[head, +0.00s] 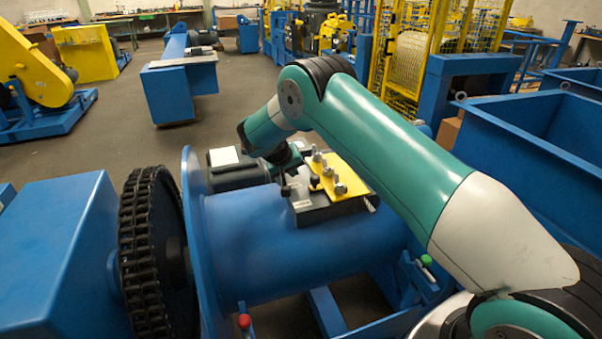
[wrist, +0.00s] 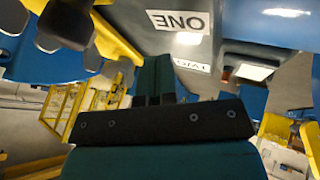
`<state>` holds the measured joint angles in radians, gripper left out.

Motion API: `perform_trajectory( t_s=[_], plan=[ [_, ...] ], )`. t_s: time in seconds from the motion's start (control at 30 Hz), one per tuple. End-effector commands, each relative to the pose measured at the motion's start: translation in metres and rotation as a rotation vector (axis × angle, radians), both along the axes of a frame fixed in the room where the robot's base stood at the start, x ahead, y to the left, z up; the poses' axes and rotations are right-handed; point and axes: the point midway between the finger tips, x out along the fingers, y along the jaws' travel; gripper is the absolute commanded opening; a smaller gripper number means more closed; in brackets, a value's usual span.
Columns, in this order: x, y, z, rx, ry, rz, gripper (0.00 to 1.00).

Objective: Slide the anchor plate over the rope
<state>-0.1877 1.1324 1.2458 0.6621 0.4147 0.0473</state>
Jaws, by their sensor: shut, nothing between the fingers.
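A yellow plate (head: 340,176) with several grey bolts or knobs lies on a dark block (head: 330,206) on top of the blue drum (head: 262,230); it looks like the anchor plate. A short pale piece, perhaps the rope end (head: 369,204), shows at the block's right edge. My gripper (head: 286,184) is low over the block, just left of the yellow plate; I cannot tell if it touches anything. In the wrist view my gripper (wrist: 154,98) is shut and empty, in front of a surface with white labels reading ONE (wrist: 180,20) and TWO (wrist: 192,65).
A black chain (head: 150,250) runs around a wheel beside the drum's blue flange (head: 192,220). A red-knobbed lever (head: 244,322) and a green-knobbed lever (head: 426,261) stand in front. Blue bins (head: 520,150) are at the right. Open floor (head: 110,145) lies behind left.

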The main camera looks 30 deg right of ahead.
Motion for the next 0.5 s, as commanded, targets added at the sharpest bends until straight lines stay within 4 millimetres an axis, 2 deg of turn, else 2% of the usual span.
perform_trajectory(
  t_s=[0.03,0.2,0.3,0.5],
  plan=[
    [-0.003,0.006,0.012,0.000,-0.006,0.000,0.00],
    [-0.015,0.024,0.040,0.001,-0.004,-0.001,0.00],
    [-0.020,0.031,0.052,0.000,-0.004,-0.003,0.00],
    [-0.025,0.038,0.064,0.000,-0.001,-0.003,0.00]
  ],
)
